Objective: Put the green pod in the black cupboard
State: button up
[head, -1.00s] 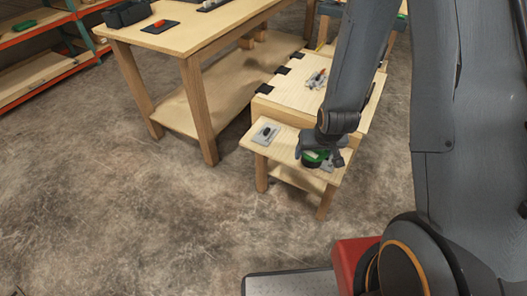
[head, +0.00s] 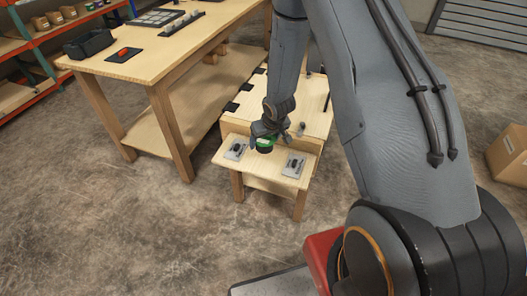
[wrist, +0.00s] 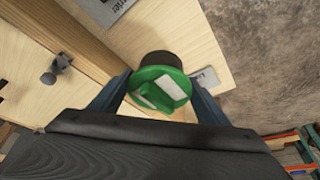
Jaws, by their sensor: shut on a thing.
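The green pod (head: 264,146) has a green top and a black round base. My gripper (head: 270,137) is shut on it above the small wooden bench (head: 265,172). In the wrist view, the pod (wrist: 158,92) sits between the two fingers of my gripper (wrist: 160,103), its black base pointing away from me. The pod appears apart from the bench top, but its exact height is hard to tell. I see no cupboard that is clearly black; a wooden box (head: 300,110) with black hinges stands behind the bench, partly hidden by my arm.
A grey plate (head: 235,150) lies on the bench's left, another grey plate (head: 293,164) on its right. A dark knob (wrist: 56,69) stands on the wood. The larger table (head: 160,65) holds a black bin (head: 89,44). A cardboard box (head: 508,153) is at far right; the left floor is clear.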

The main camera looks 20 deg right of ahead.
aim_at(265, 150)
jog(key=shift+f+p, duration=0.55)
jog(key=shift+f, duration=2.1)
jog(key=shift+f, duration=0.1)
jog(key=o, duration=1.1)
jog(key=shift+o, duration=0.2)
